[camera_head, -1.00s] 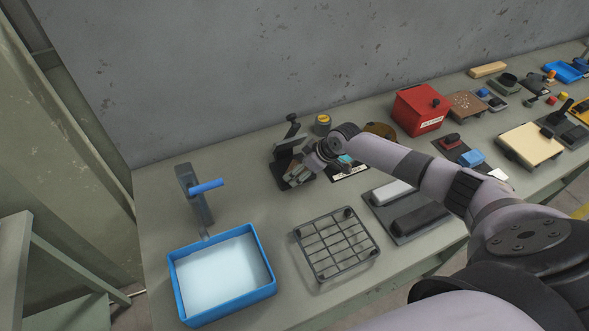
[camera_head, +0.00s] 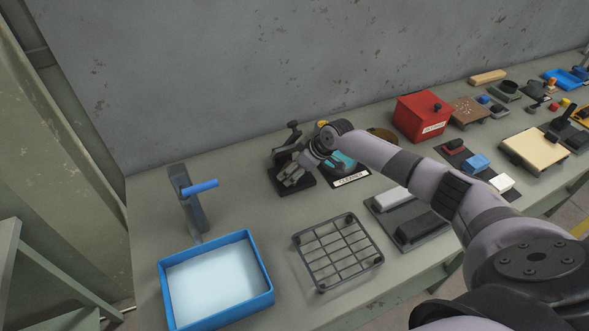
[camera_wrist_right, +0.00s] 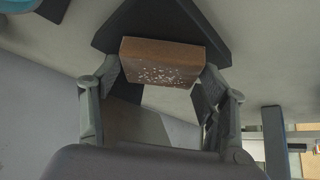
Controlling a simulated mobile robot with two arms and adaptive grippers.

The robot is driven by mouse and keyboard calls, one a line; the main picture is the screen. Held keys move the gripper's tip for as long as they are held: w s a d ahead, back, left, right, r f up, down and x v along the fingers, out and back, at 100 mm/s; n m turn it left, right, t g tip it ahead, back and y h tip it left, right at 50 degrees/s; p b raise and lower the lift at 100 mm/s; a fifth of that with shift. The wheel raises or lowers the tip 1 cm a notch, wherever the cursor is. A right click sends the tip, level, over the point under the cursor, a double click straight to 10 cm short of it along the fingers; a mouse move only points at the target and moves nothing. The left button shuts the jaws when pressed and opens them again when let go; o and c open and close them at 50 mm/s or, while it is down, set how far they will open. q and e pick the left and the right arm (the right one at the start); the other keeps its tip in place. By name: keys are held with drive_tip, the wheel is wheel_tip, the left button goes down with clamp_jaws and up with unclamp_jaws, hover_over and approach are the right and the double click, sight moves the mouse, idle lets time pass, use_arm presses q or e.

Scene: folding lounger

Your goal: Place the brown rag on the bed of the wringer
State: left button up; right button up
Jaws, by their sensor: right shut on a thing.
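The brown rag (camera_wrist_right: 160,62) looks like a folded block with white specks in the right wrist view. My right gripper (camera_wrist_right: 160,80) is shut on it, one finger at each side. In the head view my right gripper (camera_head: 290,178) is over the front part of the black wringer (camera_head: 279,157), whose lever stands up at the back. The rag is mostly hidden there by the fingers. The wringer's dark base (camera_wrist_right: 115,35) shows behind the rag in the wrist view. I cannot tell whether the rag touches the bed. My left gripper is not in view.
A teal item and a "CLEANER" label (camera_head: 351,179) lie close to the right of the wringer. A wire rack (camera_head: 338,252) and a blue water tray (camera_head: 262,296) stand in front, a tap (camera_head: 188,205) at left. A red box (camera_head: 420,117) stands farther right.

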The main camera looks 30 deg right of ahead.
drive_tip(key=shift+s+f, duration=0.2)
drive_tip(key=shift+f, duration=0.25)
drive_tip(key=o, duration=1.3)
drive_tip(key=shift+s+a, duration=0.1)
drive_tip(key=shift+r+p, duration=0.3)
drive_tip(key=shift+r, duration=0.1)
drive_tip(key=shift+d+r, duration=0.15)
drive_tip(key=shift+d, duration=0.05)
drive_tip(key=b+v, duration=0.1)
drive_tip(key=v, duration=1)
drive_tip(key=shift+w+r+b, duration=0.2)
drive_tip(key=shift+w+b, duration=0.05)
drive_tip(key=shift+b, duration=0.1)
drive_tip(key=shift+r, duration=0.1)
